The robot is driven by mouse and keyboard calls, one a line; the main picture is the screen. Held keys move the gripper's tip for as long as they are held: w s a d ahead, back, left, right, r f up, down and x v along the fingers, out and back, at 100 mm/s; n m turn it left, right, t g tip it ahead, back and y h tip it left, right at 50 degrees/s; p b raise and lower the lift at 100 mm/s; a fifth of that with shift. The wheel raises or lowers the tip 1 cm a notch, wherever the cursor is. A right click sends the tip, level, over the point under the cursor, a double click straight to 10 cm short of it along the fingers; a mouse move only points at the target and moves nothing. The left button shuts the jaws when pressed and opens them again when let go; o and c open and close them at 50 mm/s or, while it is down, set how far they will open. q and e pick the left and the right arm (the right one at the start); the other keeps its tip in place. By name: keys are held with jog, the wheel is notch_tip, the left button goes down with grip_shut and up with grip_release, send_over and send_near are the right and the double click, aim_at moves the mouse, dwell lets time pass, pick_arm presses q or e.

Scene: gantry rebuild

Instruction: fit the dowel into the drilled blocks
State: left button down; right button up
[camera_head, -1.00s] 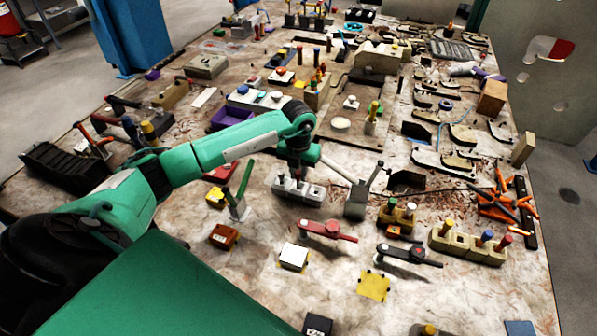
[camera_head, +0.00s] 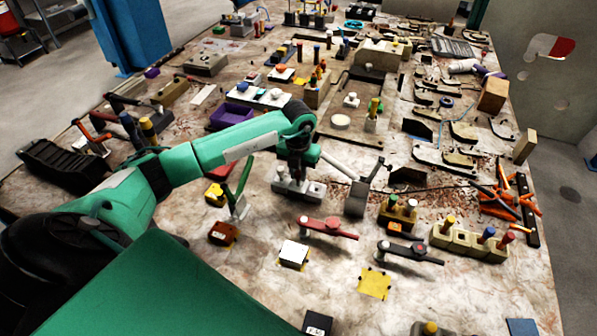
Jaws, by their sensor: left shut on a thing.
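My left gripper (camera_head: 297,176) points down at a light grey block (camera_head: 312,191) in the middle of the table. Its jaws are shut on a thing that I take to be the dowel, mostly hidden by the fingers. The fingertips are at the top of the block. I cannot tell whether the dowel sits in a hole. Tan blocks (camera_head: 468,243) with coloured pegs stand at the right. My right gripper is not in view.
A grey upright lever clamp (camera_head: 356,198) stands close to the right of the gripper. A green-handled clamp (camera_head: 239,205) is at its left. Red-handled (camera_head: 328,228) and dark-handled (camera_head: 411,252) toggle clamps lie nearer. Many fixtures crowd the far table; patches of the near table are bare.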

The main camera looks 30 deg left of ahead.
pick_arm(q)
jog(key=shift+f, duration=0.2)
jog(key=c, duration=1.2)
grip_release()
